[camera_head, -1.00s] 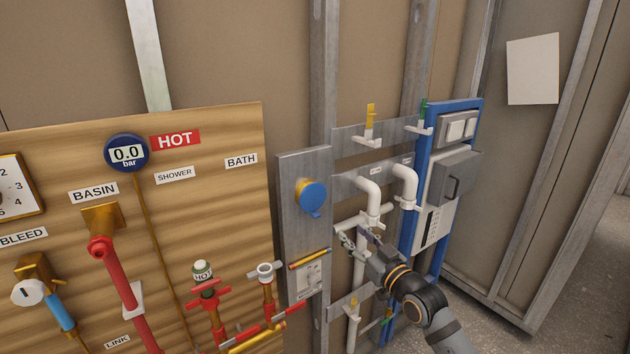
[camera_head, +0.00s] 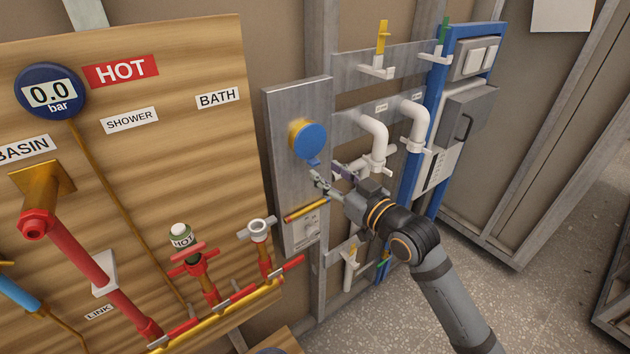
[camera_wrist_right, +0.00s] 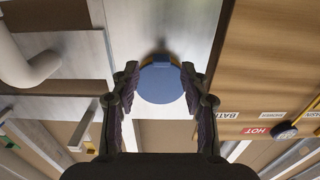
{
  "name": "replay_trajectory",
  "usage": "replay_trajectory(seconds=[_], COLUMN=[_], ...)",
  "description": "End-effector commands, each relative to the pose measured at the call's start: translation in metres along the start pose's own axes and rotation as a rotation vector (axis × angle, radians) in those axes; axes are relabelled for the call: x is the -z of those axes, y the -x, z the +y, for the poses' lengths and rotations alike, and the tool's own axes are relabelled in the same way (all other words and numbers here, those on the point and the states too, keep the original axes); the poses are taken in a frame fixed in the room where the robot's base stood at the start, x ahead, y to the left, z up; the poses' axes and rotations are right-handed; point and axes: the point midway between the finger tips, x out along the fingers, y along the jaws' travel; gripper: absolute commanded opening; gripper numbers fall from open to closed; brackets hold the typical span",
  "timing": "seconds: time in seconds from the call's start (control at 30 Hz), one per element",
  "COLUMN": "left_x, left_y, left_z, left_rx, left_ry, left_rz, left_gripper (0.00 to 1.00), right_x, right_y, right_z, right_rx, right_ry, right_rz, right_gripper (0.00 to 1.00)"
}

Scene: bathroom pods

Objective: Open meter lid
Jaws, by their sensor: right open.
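The meter has a round blue lid (camera_head: 311,142) lying over its face, with a small blue tab at its lower edge. A bit of the yellow brass meter body (camera_head: 294,130) shows behind it. The meter sits on a grey metal plate (camera_head: 284,98). My right gripper (camera_head: 319,179) is open and empty, just below and to the right of the lid, apart from it. In the right wrist view the blue lid (camera_wrist_right: 161,84) appears between the two spread fingers (camera_wrist_right: 160,70), beyond their tips. My left gripper is not in view.
White pipes (camera_head: 378,142) stand close to the right of the plate. A wooden board (camera_head: 190,60) with valves and a gauge (camera_head: 50,92) is at left.

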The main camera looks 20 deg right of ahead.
Motion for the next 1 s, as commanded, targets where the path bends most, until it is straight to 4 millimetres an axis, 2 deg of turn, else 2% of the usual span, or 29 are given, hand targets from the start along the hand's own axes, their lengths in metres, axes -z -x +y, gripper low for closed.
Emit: replay_trajectory(seconds=[0.03,0.17,0.3,0.43,0.7,1.0], left_x=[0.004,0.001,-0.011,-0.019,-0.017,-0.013], left_y=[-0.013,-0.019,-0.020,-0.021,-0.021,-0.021], left_z=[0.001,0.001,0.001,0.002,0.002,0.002], left_rx=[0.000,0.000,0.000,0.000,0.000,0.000], left_ry=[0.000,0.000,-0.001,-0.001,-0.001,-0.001], left_rz=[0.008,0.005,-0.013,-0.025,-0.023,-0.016], left_gripper=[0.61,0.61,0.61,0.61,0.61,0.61], right_x=[-0.004,-0.001,0.000,0.001,0.001,0.001], right_y=[-0.009,-0.028,-0.046,-0.053,-0.054,-0.054], right_z=[0.000,-0.001,0.000,-0.001,-0.001,0.000], right_rx=[0.000,0.002,0.000,0.002,0.002,0.001], right_ry=[-0.008,-0.006,-0.003,0.000,0.000,0.000], right_rz=[0.008,0.006,0.002,0.000,-0.001,0.000], right_gripper=[0.45,0.45,0.45,0.45,0.44,0.03])
